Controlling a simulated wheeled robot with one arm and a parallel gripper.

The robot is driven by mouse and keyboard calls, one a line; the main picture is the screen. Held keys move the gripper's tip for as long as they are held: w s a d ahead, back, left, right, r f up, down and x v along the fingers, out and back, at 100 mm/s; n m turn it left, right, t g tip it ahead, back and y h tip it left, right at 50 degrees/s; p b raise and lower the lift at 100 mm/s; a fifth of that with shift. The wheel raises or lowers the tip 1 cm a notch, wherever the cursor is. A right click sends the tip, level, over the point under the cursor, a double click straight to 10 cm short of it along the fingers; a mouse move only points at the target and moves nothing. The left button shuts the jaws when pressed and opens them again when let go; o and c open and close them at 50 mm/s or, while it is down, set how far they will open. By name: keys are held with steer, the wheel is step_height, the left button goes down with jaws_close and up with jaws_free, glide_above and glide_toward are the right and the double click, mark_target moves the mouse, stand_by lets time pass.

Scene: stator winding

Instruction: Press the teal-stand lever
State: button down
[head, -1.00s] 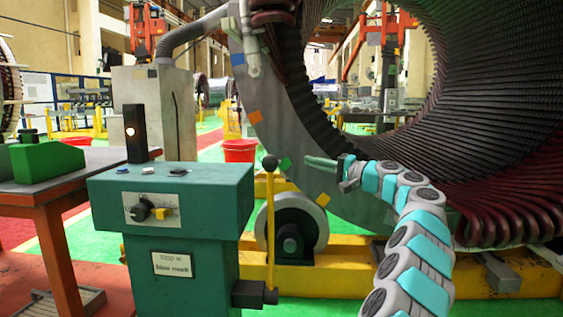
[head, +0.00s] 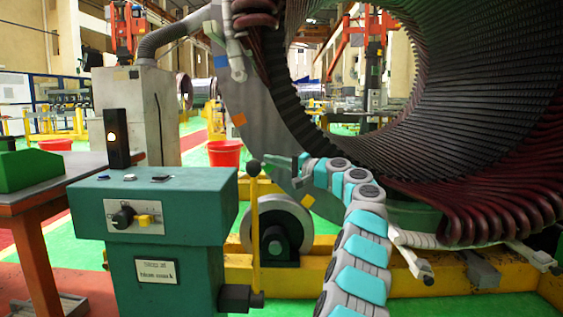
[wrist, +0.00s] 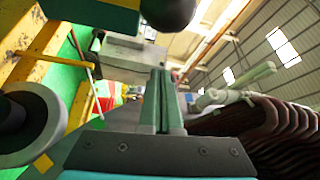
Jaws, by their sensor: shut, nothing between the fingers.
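The teal stand (head: 165,205) is at the lower left in the head view, with a dial panel on its front. Its lever (head: 256,235) is an upright yellow rod on the stand's right side, topped by a black ball (head: 253,167). My gripper (head: 270,159) is shut and empty, pointing left, with its tips close to the right of the ball. I cannot tell whether they touch it. In the wrist view the shut fingers (wrist: 160,100) point up the picture, and the dark ball (wrist: 168,10) is just beyond their tips at the top edge.
The large stator (head: 270,125) with dark windings stands behind and to the right of my arm. A grey roller (head: 278,226) on a yellow frame is behind the lever. A red bucket (head: 225,153) and a brown table (head: 40,190) are farther left.

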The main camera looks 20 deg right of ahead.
steer(key=shift+s+a+f+b, duration=0.2)
steer(key=shift+s+a+b, duration=0.3)
steer(key=shift+s+a, duration=0.2)
steer(key=shift+s+a+f+b, duration=0.15)
steer(key=shift+s+a+b, duration=0.35)
steer(key=shift+a, duration=0.25)
steer(key=shift+s, duration=0.1)
